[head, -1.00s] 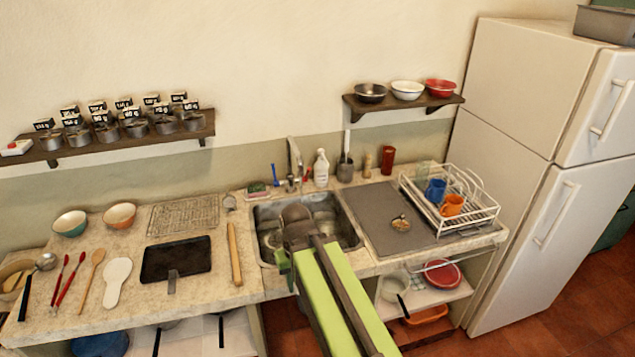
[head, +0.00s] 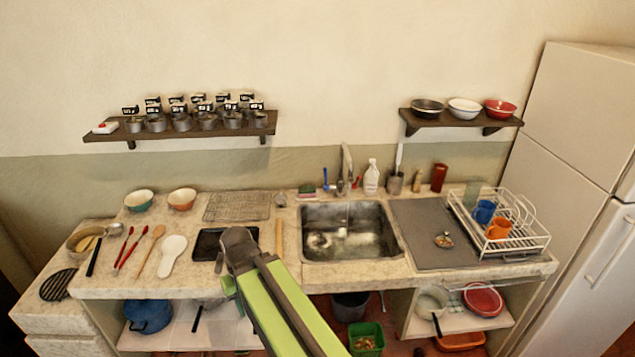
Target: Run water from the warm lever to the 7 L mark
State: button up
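The sink (head: 312,248) is a steel basin set in the counter, in the middle of the head view. A tall metal faucet (head: 346,165) stands at its back edge, with small parts at its base too small to tell apart as levers. A red bit shows just right of the faucet base. No litre marks can be made out. My arm rises from the bottom, its dark end in front of the counter left of the sink. My gripper's fingers cannot be made out there.
A black tray (head: 208,244), a wooden rolling pin (head: 279,238) and a wire rack (head: 237,207) lie left of the sink. A white bottle (head: 371,178) stands behind it. A grey mat (head: 415,220) and a dish rack (head: 540,239) with cups are right. Shelves hang above.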

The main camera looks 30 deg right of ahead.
aim_at(355, 187)
jog(key=u, duration=0.2)
jog(key=i, duration=1)
jog(key=u, duration=0.05)
